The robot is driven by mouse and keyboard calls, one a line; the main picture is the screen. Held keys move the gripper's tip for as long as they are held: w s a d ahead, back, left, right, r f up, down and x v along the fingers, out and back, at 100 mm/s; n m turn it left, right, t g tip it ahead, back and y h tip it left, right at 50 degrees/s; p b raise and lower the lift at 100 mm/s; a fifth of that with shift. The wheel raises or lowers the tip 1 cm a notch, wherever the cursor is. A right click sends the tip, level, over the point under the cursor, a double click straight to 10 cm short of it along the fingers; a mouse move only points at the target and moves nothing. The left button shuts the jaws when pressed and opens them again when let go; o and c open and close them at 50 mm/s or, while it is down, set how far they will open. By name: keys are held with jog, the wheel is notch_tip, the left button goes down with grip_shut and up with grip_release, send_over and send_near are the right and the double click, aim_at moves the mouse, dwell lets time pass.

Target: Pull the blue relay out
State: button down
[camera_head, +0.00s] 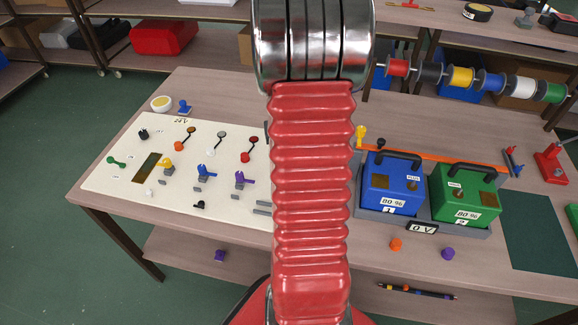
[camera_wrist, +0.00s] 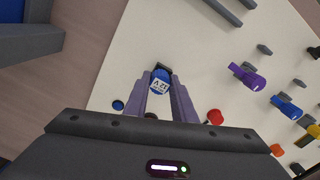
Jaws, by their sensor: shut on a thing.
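The blue relay (camera_wrist: 159,84), a small blue piece with a white "12 V" label, sits between the fingertips of my gripper (camera_wrist: 161,87) in the wrist view. The fingers are shut on it from both sides. A dark edge shows at its far end; I cannot tell whether it is still seated in a socket. The cream panel (camera_wrist: 125,75) lies beneath. In the head view my red arm hides the gripper, the relay and the right part of the panel (camera_head: 112,183).
Purple (camera_wrist: 247,77) and blue (camera_wrist: 287,105) levers stand right of my gripper. Grey blocks (camera_wrist: 225,10) lie at the panel's far end. Blue (camera_head: 392,186) and green (camera_head: 464,197) batteries sit in a grey tray right of my arm. Spools (camera_head: 461,77) hang behind.

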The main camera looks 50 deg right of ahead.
jog(key=shift+r, duration=0.15)
jog(key=shift+r, duration=2.25)
jog(key=shift+w, duration=0.1)
